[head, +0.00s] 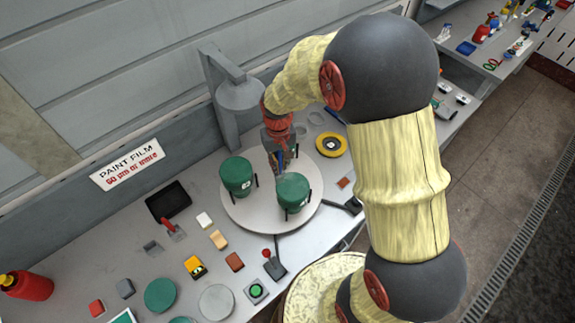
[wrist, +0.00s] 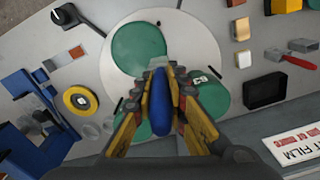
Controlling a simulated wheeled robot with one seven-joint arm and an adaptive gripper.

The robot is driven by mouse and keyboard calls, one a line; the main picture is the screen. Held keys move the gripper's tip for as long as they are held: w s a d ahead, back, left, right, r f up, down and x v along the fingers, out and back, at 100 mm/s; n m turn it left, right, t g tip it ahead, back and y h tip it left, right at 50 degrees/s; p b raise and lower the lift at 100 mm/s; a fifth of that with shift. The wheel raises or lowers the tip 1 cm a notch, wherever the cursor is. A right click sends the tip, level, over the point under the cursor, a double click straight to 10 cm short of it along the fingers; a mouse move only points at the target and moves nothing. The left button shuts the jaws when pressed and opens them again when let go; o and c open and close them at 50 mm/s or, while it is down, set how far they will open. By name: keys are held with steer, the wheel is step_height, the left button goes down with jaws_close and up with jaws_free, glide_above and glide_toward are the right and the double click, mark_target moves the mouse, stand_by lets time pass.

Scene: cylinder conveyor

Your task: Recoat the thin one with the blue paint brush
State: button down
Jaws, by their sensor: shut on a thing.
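My gripper (head: 279,148) hangs above the back of a round pale turntable (head: 252,221). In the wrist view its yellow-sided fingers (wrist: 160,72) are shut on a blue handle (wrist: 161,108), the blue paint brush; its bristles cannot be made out. Which is thinner is hard to tell. More green lies partly hidden behind the fingers.
A grey lamp-like post (head: 222,100) stands behind the turntable. A yellow ring (head: 332,144) lies at its right. A black tray (head: 168,200), a red-handled tool, small coloured blocks and green and grey discs (head: 216,302) crowd the bench to the left.

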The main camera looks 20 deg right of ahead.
mark_target(280, 160)
steer(key=shift+d+r+p, duration=0.15)
steer(key=shift+r+p, duration=0.25)
steer(key=shift+r, duration=0.55)
steer(key=shift+r+p, duration=0.3)
steer(key=shift+r, duration=0.25)
